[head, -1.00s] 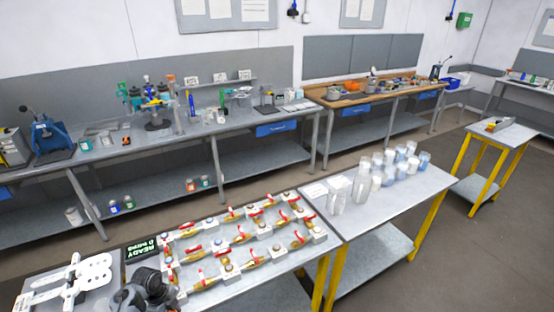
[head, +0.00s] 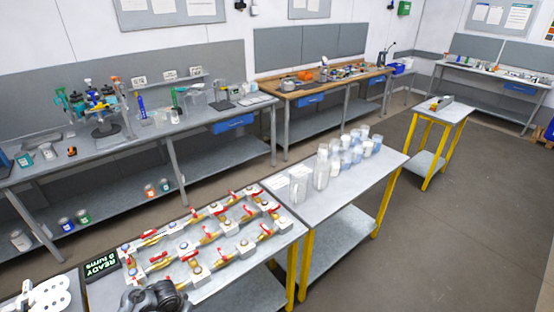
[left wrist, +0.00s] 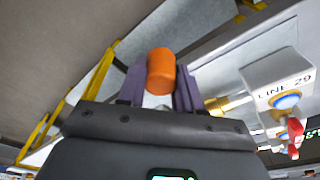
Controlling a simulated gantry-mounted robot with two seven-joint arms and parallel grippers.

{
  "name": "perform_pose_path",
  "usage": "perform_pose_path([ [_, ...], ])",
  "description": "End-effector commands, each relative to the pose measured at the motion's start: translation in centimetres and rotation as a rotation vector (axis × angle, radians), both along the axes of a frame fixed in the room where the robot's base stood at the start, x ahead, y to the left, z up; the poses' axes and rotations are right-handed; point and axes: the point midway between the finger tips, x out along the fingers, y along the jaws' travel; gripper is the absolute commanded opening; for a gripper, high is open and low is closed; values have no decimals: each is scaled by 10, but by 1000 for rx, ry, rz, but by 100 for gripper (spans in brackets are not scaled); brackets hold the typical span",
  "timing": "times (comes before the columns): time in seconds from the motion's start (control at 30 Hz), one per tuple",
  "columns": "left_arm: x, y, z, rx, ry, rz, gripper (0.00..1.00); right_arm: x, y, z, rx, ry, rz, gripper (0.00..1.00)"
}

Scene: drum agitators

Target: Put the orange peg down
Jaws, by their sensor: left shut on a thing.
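The orange peg (left wrist: 161,72) is a short orange cylinder in the left wrist view. It is held between the two purple-grey fingers of my left gripper (left wrist: 160,88), which is shut on it. Its lower end is hidden between the fingers. A white block labelled LINE 29 (left wrist: 283,88), with a blue button and a brass fitting, is to the right of the peg, apart from it. In the head view I cannot make out the peg; a dark arm part of mine shows at the bottom edge. My right gripper is not in view.
A small yellow-legged table (head: 437,112) stands farther right. The floor (head: 460,220) at right is clear.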

Motion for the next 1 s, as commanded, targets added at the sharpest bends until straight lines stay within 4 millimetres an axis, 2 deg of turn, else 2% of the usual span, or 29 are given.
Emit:
perform_pose_path([
  [0.23,0,-42,8,2,-2,355,0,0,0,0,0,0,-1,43],
  [0.5,-11,-83,21,0,-2,727,0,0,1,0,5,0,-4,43],
  [0.73,-23,-111,35,-1,-2,1021,0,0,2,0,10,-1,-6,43],
  [1.0,-34,-128,47,-1,-1,1240,0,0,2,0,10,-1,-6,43],
])
